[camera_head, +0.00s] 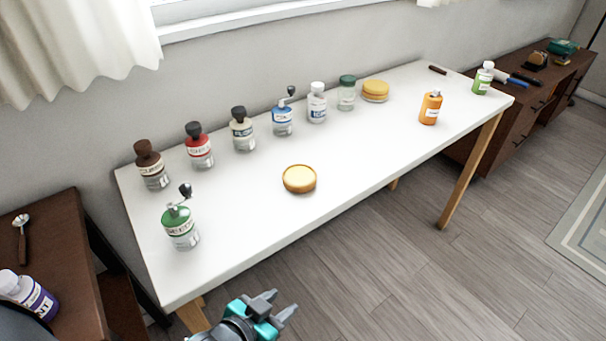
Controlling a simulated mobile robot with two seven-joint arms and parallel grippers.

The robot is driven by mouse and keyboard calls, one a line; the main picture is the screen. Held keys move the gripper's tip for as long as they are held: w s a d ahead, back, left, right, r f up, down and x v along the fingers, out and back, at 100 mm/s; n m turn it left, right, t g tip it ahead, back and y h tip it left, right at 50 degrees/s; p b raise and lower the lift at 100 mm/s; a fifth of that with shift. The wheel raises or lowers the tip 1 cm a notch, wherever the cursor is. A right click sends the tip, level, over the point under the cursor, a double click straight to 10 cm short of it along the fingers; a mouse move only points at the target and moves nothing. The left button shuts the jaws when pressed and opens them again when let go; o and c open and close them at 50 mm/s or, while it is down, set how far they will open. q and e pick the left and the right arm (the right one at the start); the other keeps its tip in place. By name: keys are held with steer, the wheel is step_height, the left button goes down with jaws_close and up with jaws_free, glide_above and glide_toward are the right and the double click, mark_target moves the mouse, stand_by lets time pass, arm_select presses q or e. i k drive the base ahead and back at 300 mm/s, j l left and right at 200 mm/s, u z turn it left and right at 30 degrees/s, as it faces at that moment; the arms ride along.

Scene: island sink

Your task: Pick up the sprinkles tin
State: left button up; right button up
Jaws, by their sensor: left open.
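Several labelled containers stand on a long white table, and the lettering is too small for me to tell surely which one is the sprinkles tin. An orange tin-like container (430,108) stands upright toward the table's right end. My left gripper (280,303) is open and empty, in front of the table's near edge and apart from all the containers. My right gripper is not in view.
The front middle-right is clear. Dark wooden furniture flanks both ends.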

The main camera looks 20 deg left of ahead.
mark_target(431, 105)
steer(key=k, duration=0.4)
steer(key=k+u, duration=0.15)
steer(key=u, duration=0.3)
steer(key=k+u, duration=0.1)
steer(key=u, duration=0.4)
steer(key=i+l+u, duration=0.1)
steer(key=u, duration=0.35)
steer(key=l+u, duration=0.2)
steer(key=u, duration=0.25)
steer(key=i+l, duration=0.1)
steer(key=l, duration=0.35)
steer(key=i+l, duration=0.1)
steer(key=l, duration=0.4)
steer(key=i+l, duration=0.1)
steer(key=l, duration=0.35)
steer(key=i+l, duration=0.1)
steer(key=l, duration=0.35)
